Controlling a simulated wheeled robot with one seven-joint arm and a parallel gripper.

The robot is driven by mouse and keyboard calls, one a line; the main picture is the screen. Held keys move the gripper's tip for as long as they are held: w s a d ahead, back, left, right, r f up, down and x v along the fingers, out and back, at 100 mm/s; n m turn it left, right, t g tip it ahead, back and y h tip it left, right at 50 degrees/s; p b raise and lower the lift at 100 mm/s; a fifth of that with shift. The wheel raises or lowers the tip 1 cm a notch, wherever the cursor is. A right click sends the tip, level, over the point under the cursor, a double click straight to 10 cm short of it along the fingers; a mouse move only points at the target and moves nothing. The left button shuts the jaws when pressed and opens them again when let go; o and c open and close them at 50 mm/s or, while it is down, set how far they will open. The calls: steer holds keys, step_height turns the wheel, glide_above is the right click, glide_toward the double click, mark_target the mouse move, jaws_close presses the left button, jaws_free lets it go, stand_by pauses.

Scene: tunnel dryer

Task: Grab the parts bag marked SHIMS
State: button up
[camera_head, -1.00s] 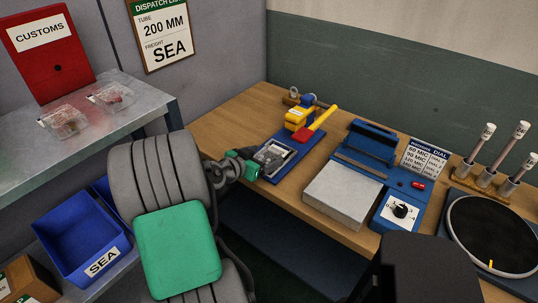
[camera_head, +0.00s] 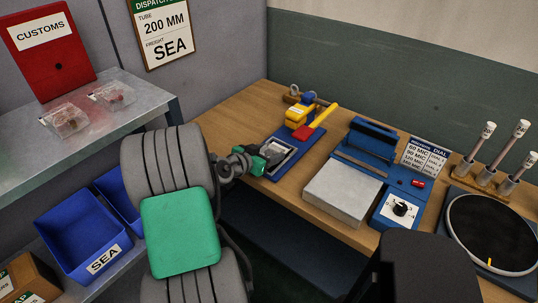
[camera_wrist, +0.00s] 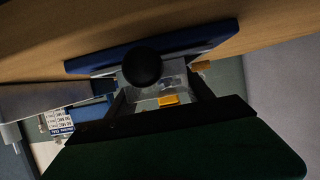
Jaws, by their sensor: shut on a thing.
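My gripper (camera_head: 274,153) is at the left end of a blue-based device (camera_head: 297,155) on the wooden bench. In the wrist view its two dark fingers (camera_wrist: 160,97) stand apart with a clear, bag-like thing (camera_wrist: 172,77) between them, and they are shut on it. A small yellow patch shows there; I cannot tell whether it is in the bag or behind it. A dark round shape covers part of this view. No SHIMS marking is readable. Two clear bags with reddish contents, a near one (camera_head: 66,120) and a far one (camera_head: 113,96), lie on the metal shelf.
A blue machine with a pale plate (camera_head: 342,193) stands to the right, then a round black plate (camera_head: 488,232). A blue SEA bin (camera_head: 77,238) sits lower left.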

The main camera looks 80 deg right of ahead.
steer(key=c, duration=0.6)
